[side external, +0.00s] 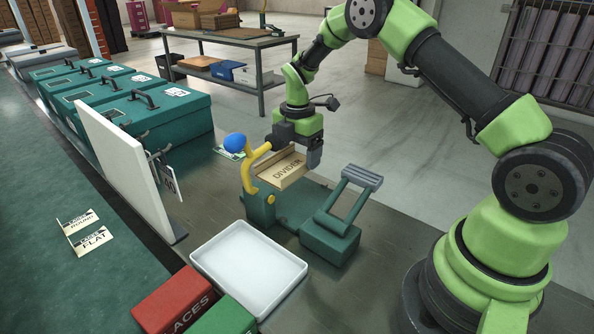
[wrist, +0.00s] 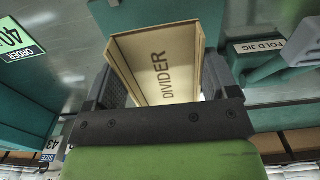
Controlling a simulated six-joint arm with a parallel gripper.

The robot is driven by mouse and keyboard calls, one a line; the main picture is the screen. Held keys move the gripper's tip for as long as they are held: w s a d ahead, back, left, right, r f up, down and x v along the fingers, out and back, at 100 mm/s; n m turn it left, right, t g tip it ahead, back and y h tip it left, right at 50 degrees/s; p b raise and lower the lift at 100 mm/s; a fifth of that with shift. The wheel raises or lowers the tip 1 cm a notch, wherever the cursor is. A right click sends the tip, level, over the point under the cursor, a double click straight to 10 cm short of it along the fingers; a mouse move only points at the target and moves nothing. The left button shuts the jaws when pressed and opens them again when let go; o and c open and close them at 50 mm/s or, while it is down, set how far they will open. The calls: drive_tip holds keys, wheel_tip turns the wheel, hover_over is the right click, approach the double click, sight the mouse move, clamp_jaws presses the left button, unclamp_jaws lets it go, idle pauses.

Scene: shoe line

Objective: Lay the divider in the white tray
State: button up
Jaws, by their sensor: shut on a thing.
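The divider (side external: 281,171) is a tan folded card piece lettered DIVIDER. My gripper (side external: 297,153) is shut on it and holds it above the teal fold jig (side external: 290,215), close to the jig's yellow lever. In the wrist view the divider (wrist: 158,66) sits between the two dark fingers of my gripper (wrist: 158,88), with raised side edges showing. From these views I cannot tell whether the divider touches the jig. The white tray (side external: 284,255) stands in front of the jig in the side view and looks empty.
The jig's yellow lever (side external: 250,172) with a blue knob rises beside the divider. A tall white panel (side external: 120,160) stands left of the tray. A red box (side external: 174,298) and a green box (side external: 226,318) adjoin the tray's near side. Several teal cases (side external: 150,105) line the back left.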

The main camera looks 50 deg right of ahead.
drive_tip(key=r, duration=0.2)
drive_tip(key=d+r, duration=0.1)
drive_tip(key=r, duration=0.1)
drive_tip(key=shift+d, duration=0.1)
drive_tip(key=s+d+r, duration=0.2)
drive_tip(key=d+r, duration=0.2)
drive_tip(key=d, duration=0.1)
drive_tip(key=s+a+f+m, duration=0.1)
drive_tip(key=s+a+m, duration=0.1)
drive_tip(key=s+a, duration=0.2)
drive_tip(key=s+a+f+m, duration=0.2)
drive_tip(key=s+a+m, duration=0.1)
drive_tip(key=a, duration=0.3)
drive_tip(key=s+a+f+m, duration=0.2)
drive_tip(key=s+a+m, duration=0.1)
drive_tip(key=s+a, duration=0.3)
drive_tip(key=w+a+f+m, duration=0.1)
drive_tip(key=a+m, duration=0.2)
drive_tip(key=a, duration=0.1)
drive_tip(key=w+a+f+m, duration=0.1)
drive_tip(key=w+a+m, duration=0.1)
drive_tip(key=a+m, duration=0.1)
drive_tip(key=w+a+f+m, duration=0.2)
drive_tip(key=a+m, duration=0.2)
drive_tip(key=a, duration=0.1)
drive_tip(key=shift+a, duration=0.25)
drive_tip(key=shift+f, duration=2.3)
